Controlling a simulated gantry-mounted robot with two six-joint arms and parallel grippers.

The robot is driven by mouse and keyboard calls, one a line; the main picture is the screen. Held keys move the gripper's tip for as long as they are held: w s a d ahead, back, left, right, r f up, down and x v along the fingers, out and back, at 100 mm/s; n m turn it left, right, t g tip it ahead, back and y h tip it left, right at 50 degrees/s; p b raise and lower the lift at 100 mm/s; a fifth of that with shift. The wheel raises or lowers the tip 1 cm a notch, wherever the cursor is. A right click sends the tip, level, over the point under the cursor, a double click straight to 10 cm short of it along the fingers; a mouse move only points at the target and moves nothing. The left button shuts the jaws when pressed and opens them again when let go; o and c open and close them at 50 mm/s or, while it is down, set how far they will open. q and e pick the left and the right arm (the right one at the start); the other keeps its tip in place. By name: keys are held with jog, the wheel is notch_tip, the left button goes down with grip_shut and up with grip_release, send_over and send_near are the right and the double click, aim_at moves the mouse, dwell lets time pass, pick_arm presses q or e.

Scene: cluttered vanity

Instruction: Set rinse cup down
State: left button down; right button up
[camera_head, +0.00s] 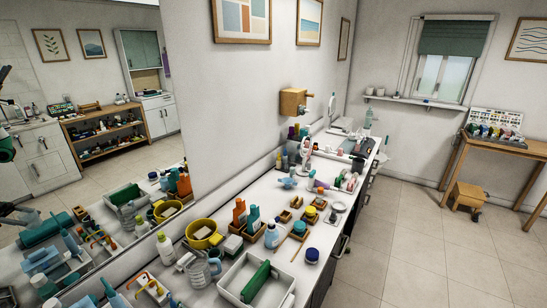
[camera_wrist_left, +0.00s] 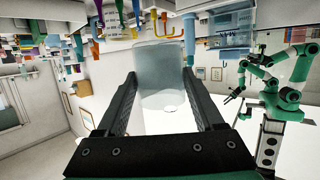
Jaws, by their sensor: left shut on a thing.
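My left gripper (camera_wrist_left: 160,76) has its two black fingers on either side of a translucent, pale grey rinse cup (camera_wrist_left: 160,62) and is shut on it. The wrist view is upside down, with the counter and its objects along the top. The cup's far end lies near coloured objects in that picture; I cannot tell if it touches anything. The head view does not clearly show my left gripper. In the wrist view a green and white arm with a small dark gripper (camera_wrist_left: 233,97) shows at right; I cannot tell if it is my right arm or a reflection. Its jaws are too small to read.
The long white counter (camera_head: 340,195) is crowded. A mirror (camera_head: 95,180) runs along the left. Small clear patches show between objects.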

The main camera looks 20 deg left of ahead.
pick_arm(q)
jog(key=w+d+f+m+t+h, duration=0.1)
jog(key=w+d+m+t+h, duration=0.1)
jog(key=d+m+h, duration=0.45)
jog(key=w+d+f+m+t+h, duration=0.1)
jog(key=w+d+h, duration=0.15)
jog(key=d, duration=0.75)
notch_tip(320, 180, up, 9)
jog(key=s+p, duration=0.2)
jog(key=p, duration=1.5)
jog(key=shift+a, duration=0.25)
jog(key=shift+m, duration=0.25)
